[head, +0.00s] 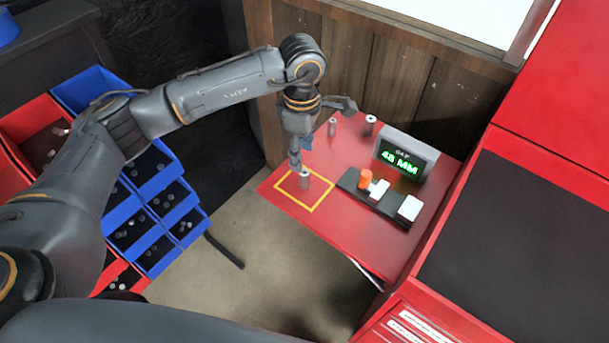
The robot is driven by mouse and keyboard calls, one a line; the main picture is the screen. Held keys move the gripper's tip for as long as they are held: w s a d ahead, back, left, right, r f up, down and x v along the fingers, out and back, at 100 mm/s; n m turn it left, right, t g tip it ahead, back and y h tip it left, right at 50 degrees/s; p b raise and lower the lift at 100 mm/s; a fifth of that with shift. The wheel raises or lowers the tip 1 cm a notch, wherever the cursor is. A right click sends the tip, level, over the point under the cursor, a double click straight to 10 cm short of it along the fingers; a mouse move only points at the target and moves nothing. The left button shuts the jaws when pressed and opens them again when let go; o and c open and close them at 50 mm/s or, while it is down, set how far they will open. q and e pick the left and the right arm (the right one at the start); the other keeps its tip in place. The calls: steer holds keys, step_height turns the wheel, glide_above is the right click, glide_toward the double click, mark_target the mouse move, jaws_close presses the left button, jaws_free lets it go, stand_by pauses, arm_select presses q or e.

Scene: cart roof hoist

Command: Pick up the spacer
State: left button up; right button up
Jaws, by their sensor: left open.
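My left gripper (298,160) is open and points down just above and behind the spacer in the yellow square. I cannot tell whether a fingertip touches it. My right gripper is not in view.
A dark block (355,186) with an orange cylinder (366,179) and two white blocks lies right of the square. Blue and red bins (155,190) with small parts stand at the left. A red cabinet (450,230) borders the right; a wooden wall (395,85) stands behind.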

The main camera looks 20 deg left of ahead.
mark_target(304, 172)
arm_select(q)
step_height(304, 172, down, 4)
steer(key=shift+f+p, duration=0.1)
steer(key=shift+p, duration=0.3)
steer(key=shift+d+f+p, duration=0.1)
steer(key=shift+f+p, duration=0.15)
steer(key=shift+p, duration=0.05)
steer(key=f+p, duration=0.1)
steer(key=f, duration=0.1)
steer(key=f+p, duration=0.1)
steer(key=shift+d+f, duration=0.2)
steer(key=shift+f, duration=0.65)
jaws_close()
